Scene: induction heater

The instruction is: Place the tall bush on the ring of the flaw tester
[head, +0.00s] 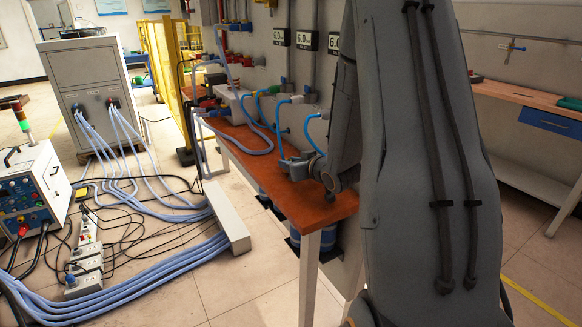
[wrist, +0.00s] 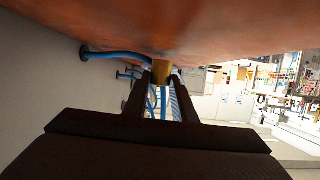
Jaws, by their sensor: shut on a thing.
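My gripper (wrist: 162,82) shows in the wrist view with its two dark fingers closed around a small brass-coloured piece, which I take to be the tall bush (wrist: 162,71). Only a short part of the bush shows between the fingertips. An orange-brown surface, seemingly the bench top, fills the upper part of that view close to the bush; I cannot tell whether they touch. In the head view my arm reaches down over the bench, and the fingers and bush cannot be made out. I cannot identify the flaw tester or its ring for certain in either view.
The wooden bench (head: 315,206) carries blue hoses (head: 267,110) and fittings along the wall. A grey cabinet (head: 85,75) and an instrument box (head: 32,190) stand at left. Cables and a power strip (head: 88,255) cover the floor. Another bench (head: 505,92) is at right.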

